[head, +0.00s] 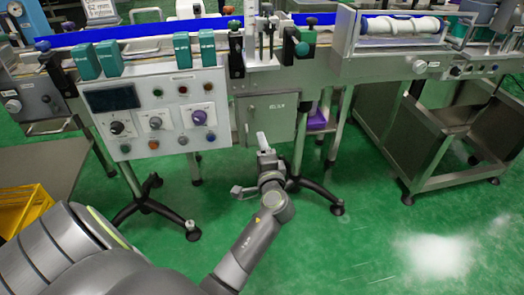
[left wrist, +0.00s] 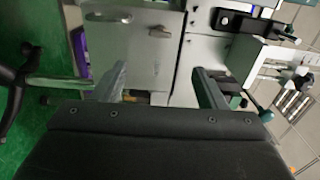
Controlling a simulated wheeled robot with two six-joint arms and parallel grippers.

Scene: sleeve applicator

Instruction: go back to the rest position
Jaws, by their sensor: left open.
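My left gripper (head: 252,165) is low in the middle of the head view, in front of the machine's grey cabinet (head: 283,112). My left arm reaches up to it from the bottom of the picture. In the left wrist view the gripper's two fingers (left wrist: 160,85) stand well apart. Nothing shows between them but the cabinet face (left wrist: 128,48) beyond. The gripper is open and empty. My right gripper is in neither view.
A control panel (head: 155,118) with knobs and buttons hangs left of the gripper. A conveyor with a blue strip (head: 130,32) runs above. Black-footed stands (head: 322,192) are close by. A yellow crate (head: 22,208) is at left. Green floor (head: 350,255) is clear at lower right.

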